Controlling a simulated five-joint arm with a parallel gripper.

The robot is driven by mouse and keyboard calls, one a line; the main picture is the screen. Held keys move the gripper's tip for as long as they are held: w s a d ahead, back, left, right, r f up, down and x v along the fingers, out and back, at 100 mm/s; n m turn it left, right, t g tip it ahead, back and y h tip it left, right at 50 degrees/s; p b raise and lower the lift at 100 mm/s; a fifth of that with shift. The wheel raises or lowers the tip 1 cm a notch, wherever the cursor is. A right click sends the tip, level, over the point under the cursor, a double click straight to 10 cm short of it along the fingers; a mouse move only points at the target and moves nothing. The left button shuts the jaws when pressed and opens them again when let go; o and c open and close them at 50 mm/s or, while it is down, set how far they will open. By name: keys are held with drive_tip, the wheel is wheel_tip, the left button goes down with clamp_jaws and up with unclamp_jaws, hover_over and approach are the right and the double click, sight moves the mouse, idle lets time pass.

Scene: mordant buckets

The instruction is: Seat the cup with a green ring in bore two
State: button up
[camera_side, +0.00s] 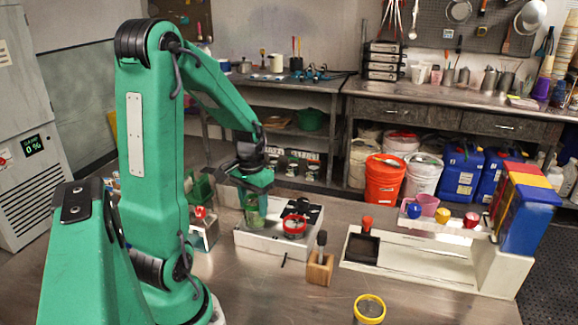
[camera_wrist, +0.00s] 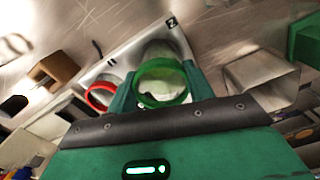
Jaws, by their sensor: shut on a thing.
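The cup with a green ring (camera_wrist: 163,101) is between my two green fingers in the wrist view, its open mouth facing the camera. My gripper (camera_side: 256,204) is shut on it, over the left part of a white block (camera_side: 262,243). In the wrist view the block's corner carries a "2" label (camera_wrist: 171,22) just beyond the cup. The cup hides bore two, and I cannot tell whether its base is inside the bore or above it. A red-ringed cup (camera_side: 294,228) stands at the block's right part; it also shows in the wrist view (camera_wrist: 101,96).
A wooden holder (camera_side: 320,269) with a dark-handled tool stands right of the block. A yellow-ringed cup (camera_side: 369,308) is at the front. A pale fixture (camera_side: 415,262) with a dark tray lies at right. Bare metal table lies in front of the block.

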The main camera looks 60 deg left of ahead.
sight(254, 215)
drive_tip(key=shift+f, duration=2)
drive_tip(key=shift+f, duration=0.15)
drive_tip(key=o, duration=1.1)
wheel_tip(254, 215, up, 12)
drive_tip(key=shift+r, duration=0.15)
drive_tip(key=shift+d, duration=0.1)
